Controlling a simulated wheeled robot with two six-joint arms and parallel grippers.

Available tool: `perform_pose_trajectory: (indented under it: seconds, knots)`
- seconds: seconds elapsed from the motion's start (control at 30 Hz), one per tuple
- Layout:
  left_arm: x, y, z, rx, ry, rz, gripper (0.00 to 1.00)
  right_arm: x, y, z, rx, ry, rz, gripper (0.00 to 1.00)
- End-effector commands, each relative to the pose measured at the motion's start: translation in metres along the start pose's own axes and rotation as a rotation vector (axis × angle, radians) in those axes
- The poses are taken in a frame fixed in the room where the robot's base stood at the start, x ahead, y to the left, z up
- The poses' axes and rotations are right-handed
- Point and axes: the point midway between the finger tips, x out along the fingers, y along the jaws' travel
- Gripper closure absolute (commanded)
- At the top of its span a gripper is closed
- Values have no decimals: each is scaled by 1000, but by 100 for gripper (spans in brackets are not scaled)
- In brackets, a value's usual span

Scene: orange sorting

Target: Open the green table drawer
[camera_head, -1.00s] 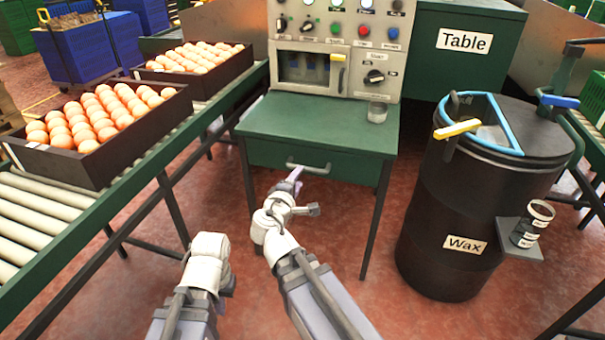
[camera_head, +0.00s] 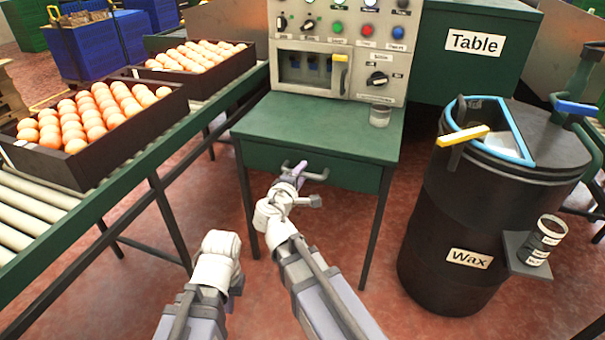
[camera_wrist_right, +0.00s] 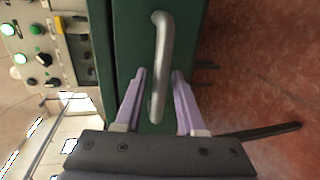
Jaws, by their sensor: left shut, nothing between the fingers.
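The green table (camera_head: 320,125) has a closed-looking green drawer (camera_head: 262,158) under its top, with a grey bar handle (camera_head: 318,178). My right gripper (camera_head: 299,168) is at the handle's left part. In the right wrist view, the handle (camera_wrist_right: 162,55) reaches between the two purple fingers of my right gripper (camera_wrist_right: 158,95). The fingers are open, with gaps on both sides of the bar. My left gripper (camera_head: 220,250) is low in front of the table, left of my right arm and away from the drawer. Its fingers are hidden in the head view.
Crates of oranges (camera_head: 105,155) stand on a roller conveyor (camera_head: 30,205) at left. A black wax barrel (camera_head: 455,215) with a yellow-handled lid stands right of the table. A control panel (camera_head: 345,50) and a small glass jar (camera_head: 380,115) are at the table's back. Red floor in front is clear.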

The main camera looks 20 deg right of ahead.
Motion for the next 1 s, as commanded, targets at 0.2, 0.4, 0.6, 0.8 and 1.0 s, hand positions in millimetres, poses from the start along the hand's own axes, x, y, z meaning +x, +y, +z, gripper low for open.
perform_pose_trajectory:
  seconds: [0.2,0.4,0.6,0.8,1.0]
  knots:
    - [0,0,0,0,0,0,100,0,0,0,0,0,0,87]
    - [0,0,0,0,0,0,100,0,0,0,0,0,0,100]
    - [0,0,0,0,0,0,100,0,0,0,0,0,0,100]
    - [0,0,0,0,0,0,100,0,0,0,0,-1,-1,100]
    - [0,0,0,0,0,0,100,0,0,0,0,-1,-1,100]
